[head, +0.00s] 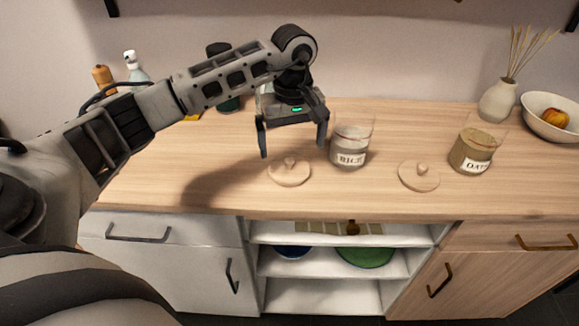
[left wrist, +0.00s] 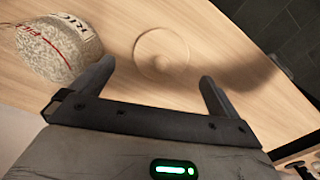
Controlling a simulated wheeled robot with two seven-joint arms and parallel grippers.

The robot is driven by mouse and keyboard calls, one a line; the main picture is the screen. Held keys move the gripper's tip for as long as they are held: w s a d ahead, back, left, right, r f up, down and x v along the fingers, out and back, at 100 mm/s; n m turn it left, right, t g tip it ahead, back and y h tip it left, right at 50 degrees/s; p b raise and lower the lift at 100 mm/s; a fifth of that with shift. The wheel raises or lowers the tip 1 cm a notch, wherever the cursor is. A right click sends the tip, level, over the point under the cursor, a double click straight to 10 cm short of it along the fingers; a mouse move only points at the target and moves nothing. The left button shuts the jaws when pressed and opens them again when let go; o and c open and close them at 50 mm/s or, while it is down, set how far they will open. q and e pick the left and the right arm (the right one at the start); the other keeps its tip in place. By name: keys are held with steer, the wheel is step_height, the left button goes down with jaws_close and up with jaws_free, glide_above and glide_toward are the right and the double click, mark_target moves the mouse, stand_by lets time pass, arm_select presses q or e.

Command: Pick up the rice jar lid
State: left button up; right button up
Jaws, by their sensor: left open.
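The rice jar lid (head: 289,173) is a round pale wooden disc with a small knob, lying flat on the counter to the left of the rice jar (head: 350,147). The lid also shows in the left wrist view (left wrist: 161,53), beyond and between my fingertips. The glass rice jar stands lidless with a "RICE" label and shows at the upper left of the left wrist view (left wrist: 60,48). My left gripper (head: 293,147) is open and empty, pointing down above the lid, apart from it. My right gripper does not show.
A second wooden lid (head: 419,176) lies beside the oats jar (head: 475,150) on the right. A vase (head: 497,101) and a fruit bowl (head: 548,118) stand at the far right. Bottles (head: 134,66) stand at the back left. The counter's front edge (head: 330,217) lies a little nearer than the lid.

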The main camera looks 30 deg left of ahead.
mark_target(289, 159)
arm_select(q)
steer(key=shift+w+a+f+p, duration=0.1)
steer(key=shift+a+f+p, duration=0.1)
steer(key=shift+f, duration=0.85)
steer(key=shift+s+a+f+p, duration=0.1)
steer(key=shift+f+p, duration=0.15)
steer(key=shift+f, duration=0.8)
steer(key=shift+w+a+f+p, duration=0.1)
steer(key=shift+a+f+p, duration=0.1)
steer(key=shift+f, duration=0.85)
steer(key=shift+c, duration=0.3)
steer(key=c, duration=0.8)
